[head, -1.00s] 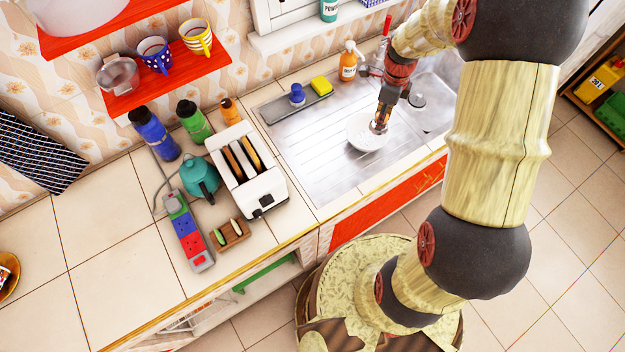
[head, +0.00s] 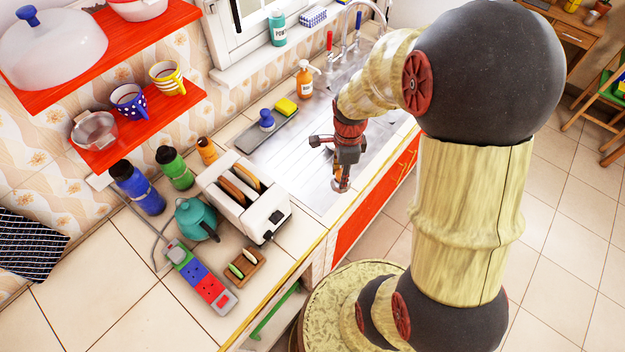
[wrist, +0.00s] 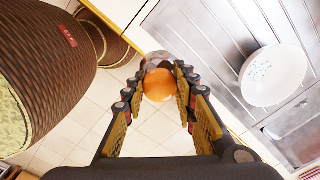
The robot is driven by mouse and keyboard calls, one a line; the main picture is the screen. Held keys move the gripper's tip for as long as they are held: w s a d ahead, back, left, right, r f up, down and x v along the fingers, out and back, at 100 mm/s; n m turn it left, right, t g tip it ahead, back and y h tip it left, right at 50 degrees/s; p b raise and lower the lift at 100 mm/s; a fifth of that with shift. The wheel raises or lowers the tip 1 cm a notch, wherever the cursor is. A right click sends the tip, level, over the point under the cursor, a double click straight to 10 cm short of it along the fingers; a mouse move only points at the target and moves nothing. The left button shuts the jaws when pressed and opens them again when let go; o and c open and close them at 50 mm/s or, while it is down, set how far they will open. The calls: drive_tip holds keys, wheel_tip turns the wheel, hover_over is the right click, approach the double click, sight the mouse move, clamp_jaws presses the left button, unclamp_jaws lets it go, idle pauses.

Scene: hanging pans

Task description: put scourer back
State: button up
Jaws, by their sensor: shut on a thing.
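My gripper (head: 341,182) is above the front edge of the sink unit. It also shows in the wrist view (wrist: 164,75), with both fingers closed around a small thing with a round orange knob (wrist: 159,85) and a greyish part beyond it. I take this thing to be the scourer; its far end is unclear. A long grey tray (head: 258,140) lies at the back left of the drainboard.
The white toaster (head: 262,212), teal kettle (head: 197,218) and power strip (head: 203,281) stand on the counter left of the sink. An orange soap bottle (head: 304,80) and the tap (head: 356,35) are behind. A red shelf (head: 140,130) with mugs overhangs the counter.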

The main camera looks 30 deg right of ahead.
drive_tip(key=w+a+f, duration=0.1)
drive_tip(key=w+f, duration=0.1)
drive_tip(key=w, duration=0.1)
drive_tip(key=w+a+f, duration=0.1)
drive_tip(key=w+f, duration=0.2)
drive_tip(key=w+a+f+b, duration=0.1)
drive_tip(key=w+f, duration=0.2)
drive_tip(key=w, duration=0.1)
drive_tip(key=shift+a+f, duration=0.1)
drive_tip(key=shift+a, duration=0.05)
drive_tip(key=shift+w+f, duration=0.2)
drive_tip(key=shift+f, duration=1.5)
drive_tip(key=shift+f+b, duration=0.2)
drive_tip(key=shift+b, duration=0.1)
drive_tip(key=o, duration=1)
drive_tip(key=shift+o, duration=0.6)
drive_tip(key=shift+r, duration=0.1)
